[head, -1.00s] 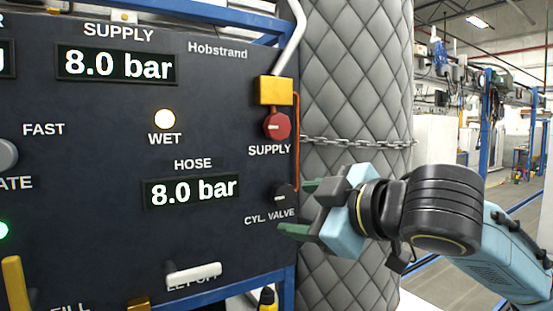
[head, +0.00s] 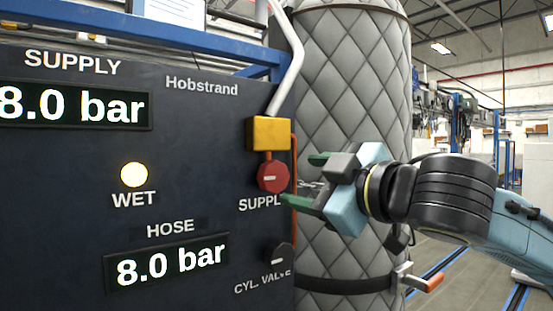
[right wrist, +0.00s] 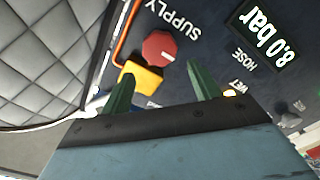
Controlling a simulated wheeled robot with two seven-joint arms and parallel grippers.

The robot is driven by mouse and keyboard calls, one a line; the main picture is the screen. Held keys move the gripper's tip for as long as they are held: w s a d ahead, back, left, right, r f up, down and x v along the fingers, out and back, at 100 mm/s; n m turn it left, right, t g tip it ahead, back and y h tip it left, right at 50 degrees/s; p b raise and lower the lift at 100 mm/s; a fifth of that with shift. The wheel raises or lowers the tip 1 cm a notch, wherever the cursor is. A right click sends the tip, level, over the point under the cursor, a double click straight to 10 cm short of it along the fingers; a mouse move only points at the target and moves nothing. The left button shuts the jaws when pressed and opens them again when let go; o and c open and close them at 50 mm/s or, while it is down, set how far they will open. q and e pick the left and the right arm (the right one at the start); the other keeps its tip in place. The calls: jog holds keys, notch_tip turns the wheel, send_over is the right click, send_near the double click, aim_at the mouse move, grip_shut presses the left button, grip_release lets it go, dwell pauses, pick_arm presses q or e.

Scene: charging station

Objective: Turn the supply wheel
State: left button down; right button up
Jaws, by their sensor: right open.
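The supply wheel is a red knob (head: 272,177) with a pale mark, below a yellow block (head: 269,133) at the panel's right edge. My right gripper (head: 302,180) is open and empty just right of the red knob, its green fingers pointing left at it. In the right wrist view the red knob (right wrist: 159,46) lies ahead of and between the two spread fingers (right wrist: 163,88), apart from them. The lower finger covers the end of the SUPPLY label in the head view. My left gripper is not in view.
The dark panel (head: 60,200) shows 8.0 bar on both the supply display (head: 75,107) and the hose display (head: 168,259). A black cylinder valve knob (head: 279,258) sits below the red knob. A quilted grey cylinder (head: 350,70) stands behind my gripper. An orange line runs beside the knob.

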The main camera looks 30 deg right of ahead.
aim_at(276, 176)
jog(key=w, duration=0.6)
jog(key=shift+w+a+p, duration=0.3)
jog(key=shift+w+p, duration=0.05)
jog(key=shift+w, duration=0.7)
jog(key=c, duration=0.7)
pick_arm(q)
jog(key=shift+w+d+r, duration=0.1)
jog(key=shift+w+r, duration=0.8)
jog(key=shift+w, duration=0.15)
